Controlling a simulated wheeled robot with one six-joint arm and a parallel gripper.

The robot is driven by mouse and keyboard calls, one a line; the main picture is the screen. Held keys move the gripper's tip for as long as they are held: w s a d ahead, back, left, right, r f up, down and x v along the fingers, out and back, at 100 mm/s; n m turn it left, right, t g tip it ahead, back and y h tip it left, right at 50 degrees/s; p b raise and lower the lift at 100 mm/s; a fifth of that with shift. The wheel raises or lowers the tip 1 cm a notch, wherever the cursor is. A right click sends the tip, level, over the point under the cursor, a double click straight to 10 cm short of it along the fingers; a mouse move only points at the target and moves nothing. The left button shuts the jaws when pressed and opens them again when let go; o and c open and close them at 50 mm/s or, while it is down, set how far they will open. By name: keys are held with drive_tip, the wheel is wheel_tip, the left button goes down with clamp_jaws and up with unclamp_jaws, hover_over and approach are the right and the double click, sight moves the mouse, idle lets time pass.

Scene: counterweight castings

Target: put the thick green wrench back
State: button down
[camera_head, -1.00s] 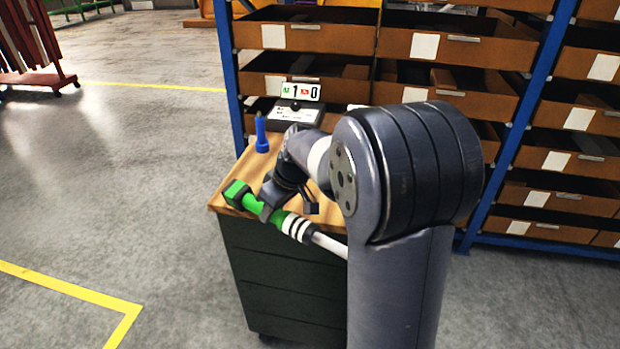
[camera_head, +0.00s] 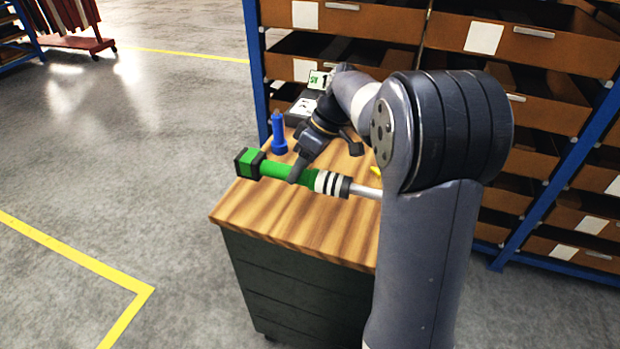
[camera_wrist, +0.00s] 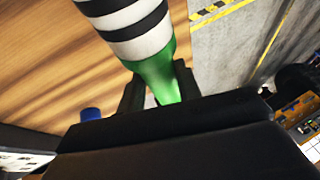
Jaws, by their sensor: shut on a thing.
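The thick green wrench (camera_head: 310,178) has a green handle with a dark-edged square end at the left, black and white bands, and a grey shaft that runs behind my arm. My gripper (camera_head: 300,172) is shut on its green handle. The wrench lies roughly level across the wooden cabinet top (camera_head: 285,221); I cannot tell how high above the top it is. In the wrist view the wrench's green part and bands (camera_wrist: 140,35) show between the fingers of my gripper (camera_wrist: 158,90). The wrench's far end is hidden by my arm.
A blue upright tool (camera_head: 279,135) stands on the cabinet top behind the wrench. A dark device with a number display (camera_head: 318,80) is at the back. A shelf of brown bins (camera_head: 345,22) stands behind the cabinet. The front of the wooden top is clear.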

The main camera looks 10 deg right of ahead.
drive_tip(key=shift+f, duration=3.75)
drive_tip(key=c, duration=1)
unclamp_jaws()
drive_tip(key=shift+f, duration=0.1)
drive_tip(key=v, duration=1.2)
drive_tip(key=shift+s, duration=0.1)
